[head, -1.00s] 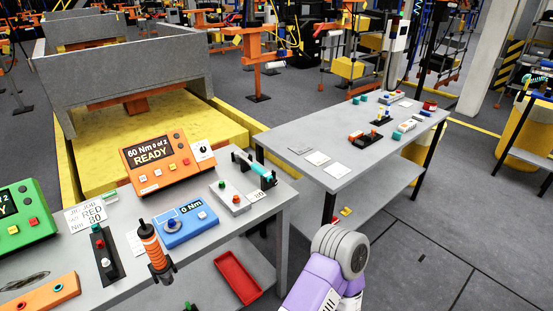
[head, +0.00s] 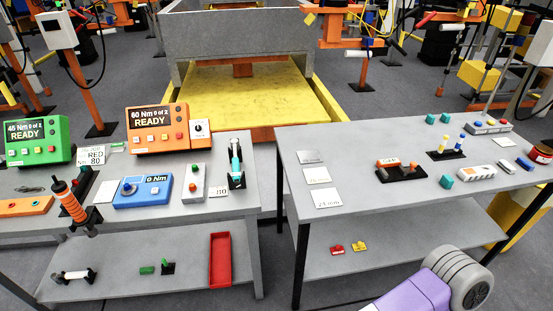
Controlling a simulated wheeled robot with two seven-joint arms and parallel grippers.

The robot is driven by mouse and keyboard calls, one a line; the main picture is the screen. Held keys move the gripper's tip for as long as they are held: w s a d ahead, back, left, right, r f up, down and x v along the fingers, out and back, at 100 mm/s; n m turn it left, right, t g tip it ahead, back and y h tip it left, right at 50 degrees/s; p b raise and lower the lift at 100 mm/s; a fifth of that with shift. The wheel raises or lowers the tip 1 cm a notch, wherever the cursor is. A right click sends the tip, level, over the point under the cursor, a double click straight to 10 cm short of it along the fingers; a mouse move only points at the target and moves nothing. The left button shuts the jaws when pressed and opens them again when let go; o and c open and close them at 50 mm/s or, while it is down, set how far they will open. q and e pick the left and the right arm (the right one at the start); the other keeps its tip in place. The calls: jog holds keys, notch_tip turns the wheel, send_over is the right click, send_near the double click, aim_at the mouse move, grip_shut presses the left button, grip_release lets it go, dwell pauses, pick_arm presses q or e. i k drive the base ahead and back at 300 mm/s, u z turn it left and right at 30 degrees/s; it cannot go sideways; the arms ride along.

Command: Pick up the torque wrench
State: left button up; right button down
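I cannot tell for certain which tool is the torque wrench. A teal and black tool (head: 236,162) sits in a black holder at the right end of the left bench (head: 150,212). An orange and black banded tool (head: 70,200) stands tilted at the bench's front edge. A black and white tool (head: 75,275) lies on the lower shelf. My purple and grey arm (head: 415,295) comes in at the bottom right, in front of the right bench; its gripper does not show. My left gripper is out of view.
The left bench carries a green READY box (head: 37,140), an orange READY box (head: 157,130) and a blue 0 Nm box (head: 143,190). A red tray (head: 220,260) is on its shelf. The right bench (head: 350,150) holds cards and small parts. A narrow gap separates the benches.

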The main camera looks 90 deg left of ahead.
aim_at(236, 174)
jog(key=i, duration=0.25)
jog(key=u, duration=1)
